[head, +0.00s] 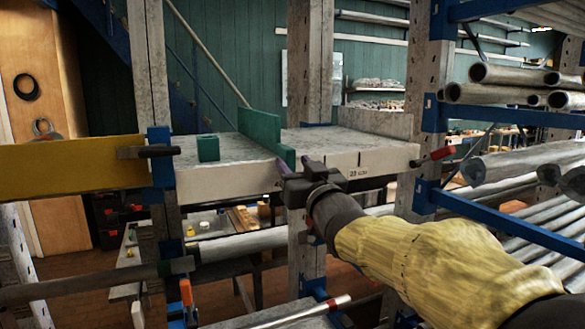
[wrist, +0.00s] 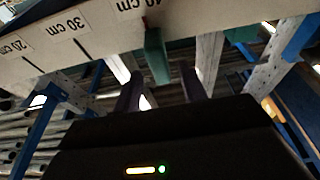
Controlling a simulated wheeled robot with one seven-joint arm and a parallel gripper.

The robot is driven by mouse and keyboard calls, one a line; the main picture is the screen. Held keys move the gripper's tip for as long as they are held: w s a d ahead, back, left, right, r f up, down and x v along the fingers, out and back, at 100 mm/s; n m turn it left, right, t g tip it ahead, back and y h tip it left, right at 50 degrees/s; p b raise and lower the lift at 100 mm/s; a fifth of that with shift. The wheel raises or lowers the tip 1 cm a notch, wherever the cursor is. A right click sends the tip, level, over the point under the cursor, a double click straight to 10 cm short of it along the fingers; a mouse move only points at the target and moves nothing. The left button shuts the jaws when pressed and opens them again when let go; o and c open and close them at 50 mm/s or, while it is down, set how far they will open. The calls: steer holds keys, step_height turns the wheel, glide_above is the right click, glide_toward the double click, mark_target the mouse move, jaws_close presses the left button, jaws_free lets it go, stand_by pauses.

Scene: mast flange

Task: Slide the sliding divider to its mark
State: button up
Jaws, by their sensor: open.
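The sliding divider is a green upright plate (head: 262,130) standing across the pale shelf (head: 325,142). Its front tab reaches over the shelf's front edge and shows as a green bar (wrist: 154,56) in the wrist view. My gripper (head: 295,170) is open at the shelf's front edge, close to this tab. In the wrist view its two dark fingers (wrist: 160,90) stand to either side of the tab's lower end; I cannot tell contact. The shelf edge carries labels, 20 cm, 30 cm (wrist: 72,24) and 40 cm. A small red mark (wrist: 145,20) shows near the 40 cm label.
A green block (head: 208,148) sits on the shelf left of the divider. A yellow beam (head: 75,167) and a blue bracket (head: 160,165) stand at the left. Metal pipes (head: 515,85) fill blue racks at the right. The shelf top right of the divider is clear.

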steer(key=s, duration=0.1)
steer(key=s+d, duration=0.1)
steer(key=s, duration=0.1)
steer(key=shift+s+b, duration=0.25)
steer(key=shift+b, duration=0.05)
steer(key=s+d+f+m+g+h, duration=0.1)
steer(key=d+f+m+g+h, duration=0.2)
steer(key=f, duration=0.8)
steer(key=s+d+f+g+h, duration=0.1)
steer(key=d+f+g+h, duration=0.2)
steer(key=f, duration=0.9)
steer(key=s+d+f+g, duration=0.1)
steer(key=s+f+g, duration=1)
steer(key=s+f, duration=0.7)
steer(key=shift+d+f+m, duration=0.2)
steer(key=shift+f+m, duration=0.1)
steer(key=shift+f, duration=0.45)
